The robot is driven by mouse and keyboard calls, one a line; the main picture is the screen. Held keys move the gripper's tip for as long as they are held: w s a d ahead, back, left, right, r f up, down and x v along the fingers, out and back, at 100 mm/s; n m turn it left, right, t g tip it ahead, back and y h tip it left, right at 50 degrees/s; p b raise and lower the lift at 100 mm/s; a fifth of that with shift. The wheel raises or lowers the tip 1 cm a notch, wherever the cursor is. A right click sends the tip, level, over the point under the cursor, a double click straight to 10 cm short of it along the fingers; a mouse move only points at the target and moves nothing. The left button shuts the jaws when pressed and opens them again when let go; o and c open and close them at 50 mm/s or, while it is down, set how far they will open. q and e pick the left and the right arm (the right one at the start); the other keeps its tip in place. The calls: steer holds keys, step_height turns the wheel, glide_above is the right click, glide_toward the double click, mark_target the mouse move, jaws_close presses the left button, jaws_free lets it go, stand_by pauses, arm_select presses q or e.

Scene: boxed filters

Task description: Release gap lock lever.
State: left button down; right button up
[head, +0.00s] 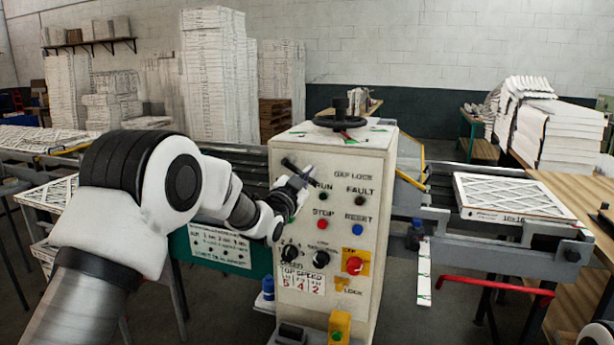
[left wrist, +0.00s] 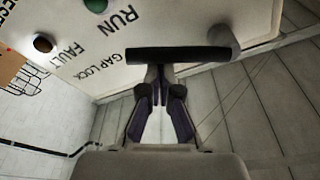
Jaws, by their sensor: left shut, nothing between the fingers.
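The gap lock lever is a dark bar (head: 297,171) at the upper left of the panel on a cream control box (head: 385,240). It slants down to the right in the head view. In the left wrist view, the lever (left wrist: 178,55) runs sideways just ahead of my fingers, beside the upside-down "GAP LOCK" lettering (left wrist: 110,68). My left gripper (head: 299,184) is shut and empty, with its fingertips (left wrist: 160,88) close together at the bar. I cannot tell whether they touch it. My right gripper is not in view.
Run, stop, fault and reset buttons, dials and a red emergency stop (head: 354,265) sit close by on the panel. A black handwheel (head: 340,121) tops the box. A roller conveyor with a boxed filter (head: 510,196) lies to the right.

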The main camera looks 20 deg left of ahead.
arm_select(q)
steer(key=a+f+m+g+h+b, duration=0.1)
steer(key=a+f+m+g+b, duration=0.1)
steer(key=a+f+m+b, duration=0.3)
steer(key=shift+m+g+h+b, duration=0.3)
steer(key=shift+m+b, duration=2)
steer(key=shift+m, duration=1.9)
steer(key=shift+w+r, duration=0.1)
steer(key=shift+d, duration=0.15)
